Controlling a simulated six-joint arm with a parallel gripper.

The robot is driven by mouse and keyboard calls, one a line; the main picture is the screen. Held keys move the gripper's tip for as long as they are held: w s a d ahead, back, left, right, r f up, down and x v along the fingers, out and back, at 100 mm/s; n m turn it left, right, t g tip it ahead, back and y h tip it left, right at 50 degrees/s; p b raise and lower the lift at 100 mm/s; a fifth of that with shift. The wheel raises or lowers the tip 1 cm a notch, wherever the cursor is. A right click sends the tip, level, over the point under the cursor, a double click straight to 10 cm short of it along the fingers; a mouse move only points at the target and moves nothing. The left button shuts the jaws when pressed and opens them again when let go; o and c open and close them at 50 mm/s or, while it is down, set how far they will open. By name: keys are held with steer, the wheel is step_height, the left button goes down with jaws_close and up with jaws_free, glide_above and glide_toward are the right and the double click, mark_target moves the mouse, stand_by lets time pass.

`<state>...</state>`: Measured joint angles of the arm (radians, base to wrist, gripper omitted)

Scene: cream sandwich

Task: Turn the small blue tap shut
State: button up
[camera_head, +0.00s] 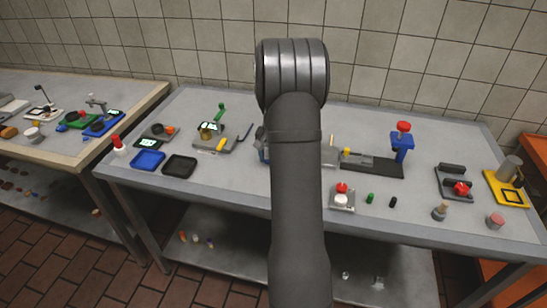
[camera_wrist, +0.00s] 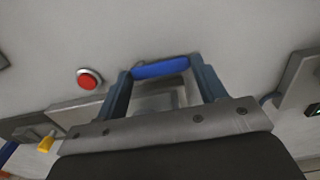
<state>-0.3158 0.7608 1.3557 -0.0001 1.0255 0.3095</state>
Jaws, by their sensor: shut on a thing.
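The blue tap handle (camera_wrist: 160,68) is a short bar lying across the space between my gripper's two fingers in the wrist view. My gripper (camera_wrist: 163,72) has a finger against each end of the handle and is shut on it. Part of a grey block-like body shows below the handle, between the fingers. In the head view my own arm covers the gripper and the tap, so how far the tap is turned cannot be told.
In the wrist view a red button (camera_wrist: 89,79) sits left of the fingers, and a yellow knob (camera_wrist: 46,143) is at lower left. In the head view a blue stand with a red knob (camera_head: 403,143) rises at right. Blue (camera_head: 148,161) and black trays (camera_head: 180,166) lie at left.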

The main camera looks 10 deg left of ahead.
stand_by(0.5)
steer(key=o, duration=0.7)
steer(key=shift+r, duration=0.15)
step_height(320, 180, up, 17)
step_height(320, 180, down, 17)
steer(key=shift+f, duration=0.2)
stand_by(0.6)
